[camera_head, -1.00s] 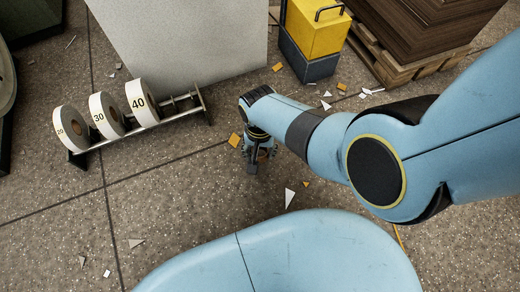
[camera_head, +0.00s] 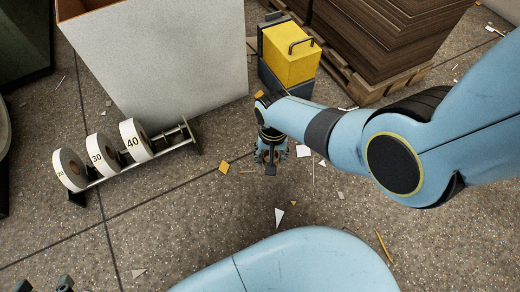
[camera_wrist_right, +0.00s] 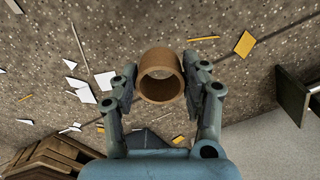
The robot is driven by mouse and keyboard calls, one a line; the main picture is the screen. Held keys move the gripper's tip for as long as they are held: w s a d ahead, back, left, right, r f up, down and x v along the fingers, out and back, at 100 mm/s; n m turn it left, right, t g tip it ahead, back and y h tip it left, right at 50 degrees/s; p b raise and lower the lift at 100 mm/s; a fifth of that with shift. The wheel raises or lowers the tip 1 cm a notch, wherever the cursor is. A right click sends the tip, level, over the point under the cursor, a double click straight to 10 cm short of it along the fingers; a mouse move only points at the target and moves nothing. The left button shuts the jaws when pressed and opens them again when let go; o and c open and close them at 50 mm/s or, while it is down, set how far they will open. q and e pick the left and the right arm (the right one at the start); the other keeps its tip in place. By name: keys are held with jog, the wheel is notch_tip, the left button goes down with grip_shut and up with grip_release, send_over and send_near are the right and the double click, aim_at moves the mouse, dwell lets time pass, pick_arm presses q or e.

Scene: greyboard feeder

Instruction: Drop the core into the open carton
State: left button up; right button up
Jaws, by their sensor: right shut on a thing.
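The core is a short brown tube (camera_wrist_right: 160,90), seen end-on between the fingers in the right wrist view. My right gripper (camera_wrist_right: 159,88) is shut on it, one finger on each side. In the head view this gripper (camera_head: 270,166) hangs over the floor, right of and nearer than the carton; the core is hard to make out there. The open carton (camera_head: 165,70) is a large pale grey box at the upper left, its brown inside partly showing. My left gripper (camera_head: 43,286) shows only its two separated fingertips at the bottom left edge.
A rack (camera_head: 165,152) holds white rolls marked 20, 30 and 40 in front of the carton. A yellow box (camera_head: 290,55) on a dark base stands behind my right gripper. Brown stacked boards (camera_head: 385,40) sit on a pallet at the back. Scraps litter the floor.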

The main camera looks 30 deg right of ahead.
pick_arm(q)
jog(key=shift+w+a+r+g+p, duration=0.1)
jog(key=shift+w+r+g+p, duration=0.05)
jog(key=shift+r+g+p, duration=0.45)
jog(key=shift+w+a+r+g+p, duration=0.15)
jog(key=shift+r+g+p, duration=0.2)
jog(key=shift+r+g, duration=0.45)
pick_arm(e)
jog(key=shift+d+r, duration=0.45)
jog(key=shift+d, duration=0.3)
jog(key=shift+d+r, duration=0.45)
jog(key=shift+d, duration=0.25)
jog(key=shift+d+r, duration=0.45)
jog(key=shift+d, duration=0.3)
pick_arm(q)
jog(key=shift+d+f, duration=0.1)
pick_arm(e)
jog(key=shift+w, duration=0.1)
